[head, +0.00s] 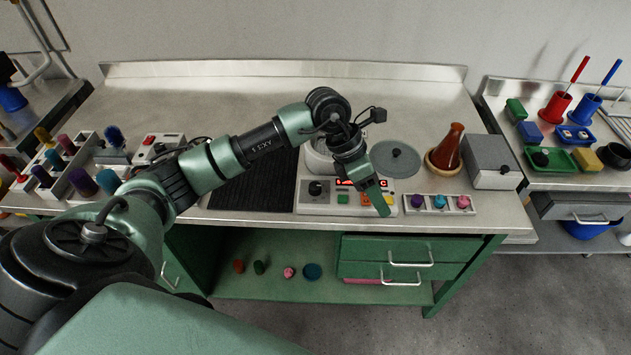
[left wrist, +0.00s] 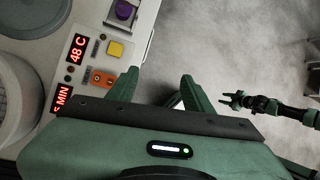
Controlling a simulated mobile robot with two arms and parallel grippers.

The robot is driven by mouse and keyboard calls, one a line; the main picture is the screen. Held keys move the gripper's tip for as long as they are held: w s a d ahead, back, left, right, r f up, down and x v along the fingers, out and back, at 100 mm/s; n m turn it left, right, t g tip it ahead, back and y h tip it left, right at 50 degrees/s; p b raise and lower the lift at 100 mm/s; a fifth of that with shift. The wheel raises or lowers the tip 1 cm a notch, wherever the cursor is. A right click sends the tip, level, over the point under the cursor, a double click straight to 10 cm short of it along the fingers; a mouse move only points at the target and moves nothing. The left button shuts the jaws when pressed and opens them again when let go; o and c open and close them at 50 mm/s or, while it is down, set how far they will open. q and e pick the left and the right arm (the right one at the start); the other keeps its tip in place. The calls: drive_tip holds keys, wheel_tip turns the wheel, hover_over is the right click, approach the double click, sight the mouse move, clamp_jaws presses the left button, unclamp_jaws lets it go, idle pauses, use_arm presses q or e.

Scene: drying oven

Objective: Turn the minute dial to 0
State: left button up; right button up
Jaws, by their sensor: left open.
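The control panel (head: 336,206) is a pale box at the front edge of the bench. A dark round dial (head: 317,190) sits at its left end; its label and setting are unreadable. In the left wrist view, one red display (left wrist: 76,48) reads 48 C and a partly cut-off MIN display (left wrist: 62,98) seems to read 5. My left gripper (head: 381,203) is open and empty over the panel's right end, apart from the dial. It also shows in the left wrist view (left wrist: 160,82). My right gripper (left wrist: 231,101) appears small there, fingers seemingly apart, away from the panel.
A rack (head: 439,204) with several coloured pieces stands right of the panel. A grey round lid (head: 396,160), a brown flask (head: 449,148) and a grey box (head: 491,163) stand behind. A black mat (head: 252,181) lies left of the panel, partly under my arm.

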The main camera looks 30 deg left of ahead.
sight(315, 185)
use_arm(q)
drive_tip(key=a+y, duration=0.2)
drive_tip(key=a, duration=0.3)
drive_tip(key=a+y, duration=0.2)
drive_tip(key=a, duration=0.3)
drive_tip(key=a+r+g+y, duration=0.1)
drive_tip(key=a+y, duration=0.1)
drive_tip(key=a, duration=0.4)
drive_tip(key=shift+w+n, duration=0.1)
drive_tip(key=shift+n, duration=0.2)
drive_tip(key=shift+a+f, duration=0.1)
drive_tip(key=shift+f, duration=0.05)
wheel_tip(315, 185, down, 7)
drive_tip(key=shift+w+f+p, duration=0.1)
drive_tip(key=shift+f+p, duration=0.05)
drive_tip(key=shift+p, duration=0.9)
drive_tip(key=shift+c, duration=0.3)
clamp_jaws()
